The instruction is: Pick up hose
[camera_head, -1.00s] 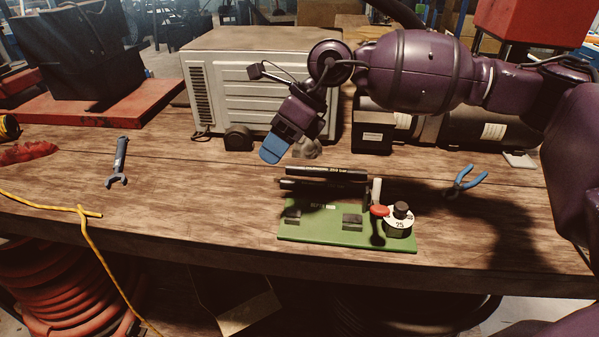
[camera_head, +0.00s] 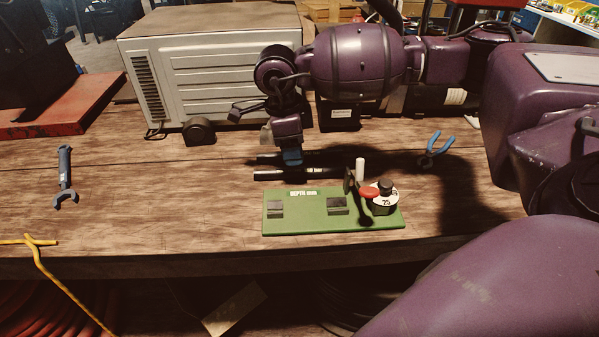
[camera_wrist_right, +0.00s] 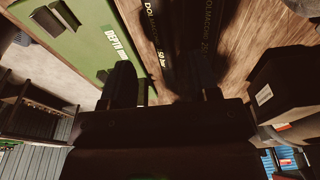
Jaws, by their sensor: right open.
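Two black hoses lie side by side on the wooden table, just behind the green crimper base. The nearer hose (camera_head: 275,175) shows clearly in the head view; the farther one (camera_head: 268,157) is partly hidden by my gripper. Contact cannot be told. My left gripper is out of view.
The green crimper base (camera_head: 300,222) carries a dial (camera_head: 384,201), a red knob (camera_head: 369,192) and black blocks. A wrench (camera_head: 65,178) lies left and blue-handled pliers (camera_head: 436,148) lie right. A grey machine (camera_head: 215,75) stands behind.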

